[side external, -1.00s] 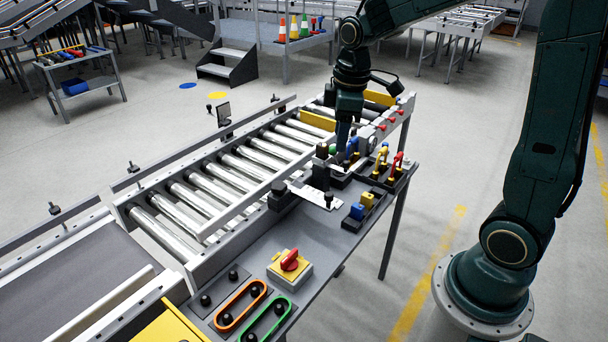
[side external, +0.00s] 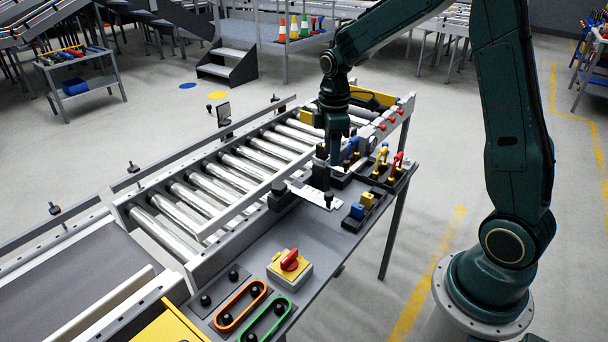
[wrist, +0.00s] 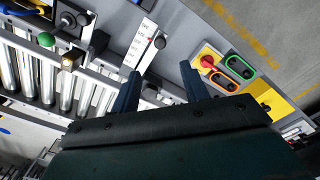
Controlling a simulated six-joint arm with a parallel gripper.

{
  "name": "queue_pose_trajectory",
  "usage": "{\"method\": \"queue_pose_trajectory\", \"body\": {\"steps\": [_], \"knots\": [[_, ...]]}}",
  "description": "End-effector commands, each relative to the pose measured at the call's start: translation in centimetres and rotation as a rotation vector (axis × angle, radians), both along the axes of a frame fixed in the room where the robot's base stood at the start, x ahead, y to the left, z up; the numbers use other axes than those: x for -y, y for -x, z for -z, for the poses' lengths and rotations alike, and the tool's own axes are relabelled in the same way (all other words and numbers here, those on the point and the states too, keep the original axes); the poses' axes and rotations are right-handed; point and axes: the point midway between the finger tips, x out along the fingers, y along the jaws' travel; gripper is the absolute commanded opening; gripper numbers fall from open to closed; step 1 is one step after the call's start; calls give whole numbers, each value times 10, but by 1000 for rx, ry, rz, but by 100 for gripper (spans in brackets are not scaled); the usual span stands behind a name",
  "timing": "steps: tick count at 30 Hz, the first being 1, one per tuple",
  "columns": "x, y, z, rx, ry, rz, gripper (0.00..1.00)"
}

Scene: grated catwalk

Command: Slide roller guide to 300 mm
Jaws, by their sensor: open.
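The roller guide is probably the long grey bar (side external: 246,193) lying along the near side of the rollers; a black block (side external: 281,196) sits by it. A white scale plate (side external: 312,192) lies beside the block on the grey table. A black knob (side external: 328,199) stands at its end. In the wrist view the scale (wrist: 144,45) shows marks too small to read, with the knob (wrist: 160,42) beside it. My gripper (side external: 334,163) hangs above the table behind the scale. In the wrist view its fingers (wrist: 160,72) are apart and empty, short of the knob.
Blue and yellow blocks (side external: 361,206) and red and yellow padlock-like parts (side external: 389,165) stand right of the scale. A red rotary switch (side external: 290,261) is on the near table. A raised rail (side external: 392,118) with red buttons is behind my gripper.

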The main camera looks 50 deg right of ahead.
Motion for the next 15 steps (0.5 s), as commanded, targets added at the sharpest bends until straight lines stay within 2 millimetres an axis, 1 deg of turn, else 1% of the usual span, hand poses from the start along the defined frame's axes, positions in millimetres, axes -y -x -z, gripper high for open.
{"method": "queue_pose_trajectory", "body": {"steps": [5,15], "knots": [[0,1,21,-4,-1,0,45],[0,1,72,-4,-1,1,45]]}}
